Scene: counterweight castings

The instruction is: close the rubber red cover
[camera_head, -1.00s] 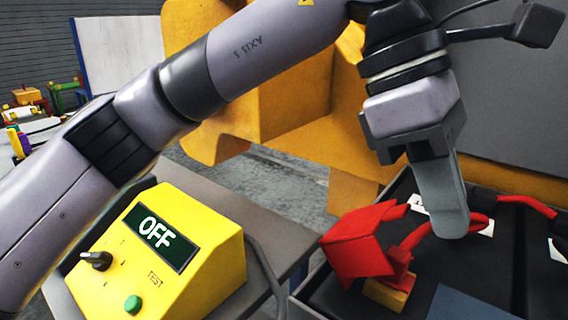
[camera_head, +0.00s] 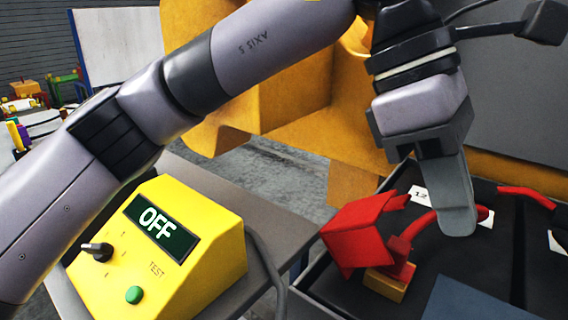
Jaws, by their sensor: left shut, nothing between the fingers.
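The red rubber cover (camera_head: 355,231) stands tilted open at the left side of the black tray, beside a small orange-yellow block (camera_head: 386,284). A red cable end (camera_head: 404,246) sits on that block, and its cable curves up to the right behind my fingers. My left gripper (camera_head: 457,226) points down, shut and empty, just right of the cover. Its fingertips overlap the red cable in the picture; I cannot tell whether they touch it. The gripper is apart from the cover. My right gripper is not in view.
A yellow test box (camera_head: 213,234) with an OFF display, black knob and green button stands on a grey table (camera_head: 272,223) at left. The black tray (camera_head: 327,296) has raised walls, white labels and another red cable (camera_head: 525,193). Large yellow machinery (camera_head: 290,100) stands behind.

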